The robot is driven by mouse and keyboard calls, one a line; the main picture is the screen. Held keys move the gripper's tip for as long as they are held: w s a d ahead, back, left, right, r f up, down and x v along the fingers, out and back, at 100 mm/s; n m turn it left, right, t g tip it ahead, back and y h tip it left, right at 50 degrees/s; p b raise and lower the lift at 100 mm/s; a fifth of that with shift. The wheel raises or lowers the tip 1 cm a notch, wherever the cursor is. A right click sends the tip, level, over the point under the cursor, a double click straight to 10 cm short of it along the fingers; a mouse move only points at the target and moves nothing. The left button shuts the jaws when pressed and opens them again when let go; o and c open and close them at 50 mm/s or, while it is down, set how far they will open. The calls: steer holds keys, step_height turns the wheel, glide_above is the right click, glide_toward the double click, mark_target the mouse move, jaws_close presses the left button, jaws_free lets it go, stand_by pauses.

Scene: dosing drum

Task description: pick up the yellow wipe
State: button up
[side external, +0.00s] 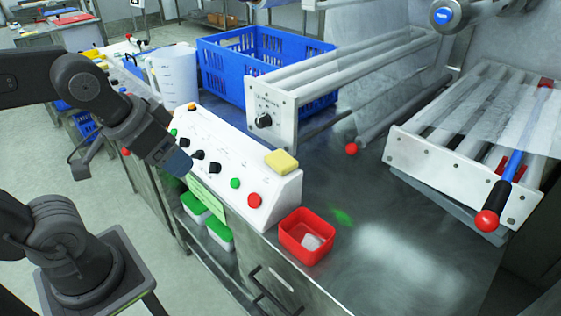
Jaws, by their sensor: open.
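The yellow wipe (281,161) is a small folded pad. It lies on the top of the white control panel (222,165), near its right end. My gripper (183,172) is to the left of the wipe, in front of the panel's knobs in this view, and apart from the wipe. It points down and to the right. Its jaws are small and dark here, and nothing shows between them. The wipe is fully visible.
A red bin (306,242) with something pale inside stands right of the panel. A blue crate (222,66) and a white jug (174,76) stand behind. A roller unit (272,113) is behind the wipe. The steel counter (400,268) is clear at front right.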

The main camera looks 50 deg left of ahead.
steer(key=shift+r, duration=0.1)
steer(key=shift+c, duration=0.2)
steer(key=w+r+m+g, duration=0.2)
steer(key=w+r+m, duration=0.2)
steer(key=w+m, duration=0.5)
steer(key=m+g, duration=0.4)
steer(key=m, duration=0.6)
glide_toward(281, 158)
step_height(281, 158, down, 9)
steer(key=shift+s+f, duration=0.1)
steer(key=shift+f, duration=0.1)
steer(key=c, duration=0.7)
steer(key=shift+r, duration=0.1)
